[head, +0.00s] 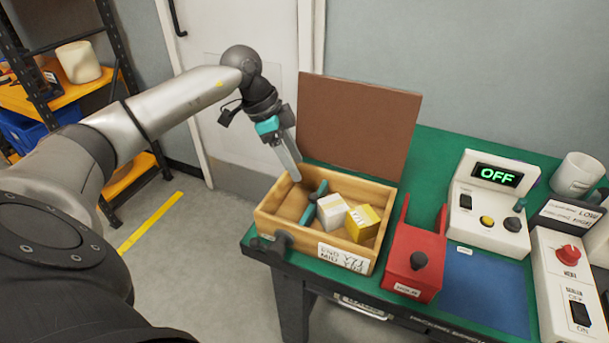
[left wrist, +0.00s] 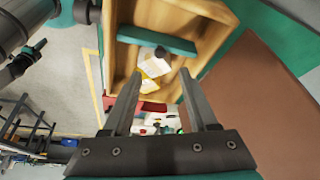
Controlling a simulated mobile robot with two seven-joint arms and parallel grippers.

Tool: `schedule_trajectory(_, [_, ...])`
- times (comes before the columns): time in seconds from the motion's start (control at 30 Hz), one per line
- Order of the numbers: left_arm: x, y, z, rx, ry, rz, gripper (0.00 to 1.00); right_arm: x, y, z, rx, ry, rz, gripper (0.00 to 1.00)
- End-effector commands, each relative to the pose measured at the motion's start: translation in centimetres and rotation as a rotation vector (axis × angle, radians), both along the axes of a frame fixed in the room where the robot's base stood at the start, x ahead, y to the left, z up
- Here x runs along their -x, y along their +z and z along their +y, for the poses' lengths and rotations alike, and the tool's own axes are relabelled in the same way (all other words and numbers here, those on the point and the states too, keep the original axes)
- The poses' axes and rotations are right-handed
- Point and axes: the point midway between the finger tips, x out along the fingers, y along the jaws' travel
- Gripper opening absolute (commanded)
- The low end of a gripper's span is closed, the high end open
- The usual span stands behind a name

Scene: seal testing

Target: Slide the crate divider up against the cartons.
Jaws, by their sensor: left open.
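The wooden crate (head: 272,222) stands on the green bench top, its brown lid (head: 355,125) raised behind it. The teal divider (head: 308,214) stands across the crate, left of the white carton (head: 332,209) and yellow carton (head: 363,221). In the left wrist view the divider (left wrist: 150,38) is a teal bar with a dark knob, near the white carton (left wrist: 152,62); I cannot tell whether they touch. My left gripper (head: 296,176) is open and empty, its fingertips above the crate's back left part. My right gripper is not in view.
A dark clamp-like part (head: 270,243) sits at the crate's front left corner.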

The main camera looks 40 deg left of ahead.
Motion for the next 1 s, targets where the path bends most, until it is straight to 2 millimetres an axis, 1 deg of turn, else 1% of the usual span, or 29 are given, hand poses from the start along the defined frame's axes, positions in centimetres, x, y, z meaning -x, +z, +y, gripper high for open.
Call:
schedule_trajectory(0.03, [0.3,1.4,0.5,-0.004,0.002,-0.002,0.59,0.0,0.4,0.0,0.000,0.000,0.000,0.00])
schedule_trajectory(0.1, [0.6,2.8,0.9,-0.002,0.002,-0.003,0.59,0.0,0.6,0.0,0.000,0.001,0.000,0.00])
schedule_trajectory(0.2, [1.0,4.2,1.4,-0.002,0.000,-0.001,0.59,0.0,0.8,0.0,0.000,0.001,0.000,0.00])
schedule_trajectory(0.3, [1.2,5.3,1.7,-0.001,0.000,-0.001,0.59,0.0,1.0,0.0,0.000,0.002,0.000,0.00])
schedule_trajectory(0.47, [1.5,6.0,2.0,0.000,-0.001,0.000,0.59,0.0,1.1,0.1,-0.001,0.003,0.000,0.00])
schedule_trajectory(0.7, [1.5,6.0,2.0,0.001,0.000,0.000,0.59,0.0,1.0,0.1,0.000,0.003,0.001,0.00])
schedule_trajectory(0.73, [1.5,6.0,2.0,0.001,-0.001,0.000,0.57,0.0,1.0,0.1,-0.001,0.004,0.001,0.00])
schedule_trajectory(0.87, [1.5,6.0,1.8,-0.003,-0.036,-0.008,0.42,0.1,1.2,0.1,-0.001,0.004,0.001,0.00])
schedule_trajectory(0.97, [1.5,5.8,1.3,-0.017,-0.142,-0.033,0.31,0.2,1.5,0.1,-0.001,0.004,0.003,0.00])
schedule_trajectory(1.0, [1.5,5.7,1.1,-0.025,-0.204,-0.050,0.26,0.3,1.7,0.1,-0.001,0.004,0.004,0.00])
